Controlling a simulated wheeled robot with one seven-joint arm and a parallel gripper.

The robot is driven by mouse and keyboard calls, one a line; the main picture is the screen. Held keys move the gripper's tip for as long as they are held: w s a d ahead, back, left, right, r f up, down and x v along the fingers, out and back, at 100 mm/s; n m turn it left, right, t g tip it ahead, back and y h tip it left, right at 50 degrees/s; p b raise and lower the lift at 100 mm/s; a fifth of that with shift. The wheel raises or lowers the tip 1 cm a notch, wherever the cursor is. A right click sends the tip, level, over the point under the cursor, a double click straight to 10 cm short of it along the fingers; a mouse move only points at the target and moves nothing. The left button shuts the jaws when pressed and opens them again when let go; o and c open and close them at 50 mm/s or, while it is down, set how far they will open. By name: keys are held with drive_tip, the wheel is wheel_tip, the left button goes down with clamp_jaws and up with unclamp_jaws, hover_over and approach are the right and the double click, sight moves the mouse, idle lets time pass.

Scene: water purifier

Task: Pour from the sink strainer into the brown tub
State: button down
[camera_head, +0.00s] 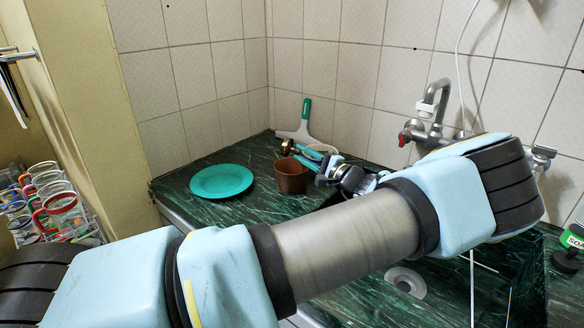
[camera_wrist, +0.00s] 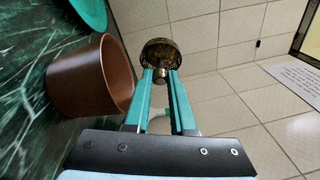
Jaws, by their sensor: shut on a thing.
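The sink strainer (camera_wrist: 160,56) is a small dark, brassy cup at the tips of my gripper (camera_wrist: 163,76). My gripper's teal fingers are shut on the strainer's small end. In the head view the strainer (camera_head: 287,146) is held above the back left part of the brown tub (camera_head: 291,180). The brown tub stands upright on the green counter, and it shows left of the fingers in the wrist view (camera_wrist: 78,84). The strainer looks tipped on its side; whether it holds anything cannot be told. My gripper (camera_head: 297,151) is partly hidden in the head view.
A teal plate (camera_head: 221,181) lies left of the tub on the dark green counter (camera_head: 262,149). A squeegee (camera_head: 304,121) leans on the tiled wall behind. A tap (camera_head: 432,112) is on the wall at right, above the sink drain (camera_head: 405,283).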

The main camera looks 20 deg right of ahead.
drive_tip(key=shift+d+r+m+t+b, duration=0.1)
drive_tip(key=shift+r+m+t+b, duration=0.2)
drive_tip(key=shift+t+b, duration=0.35)
idle(0.3)
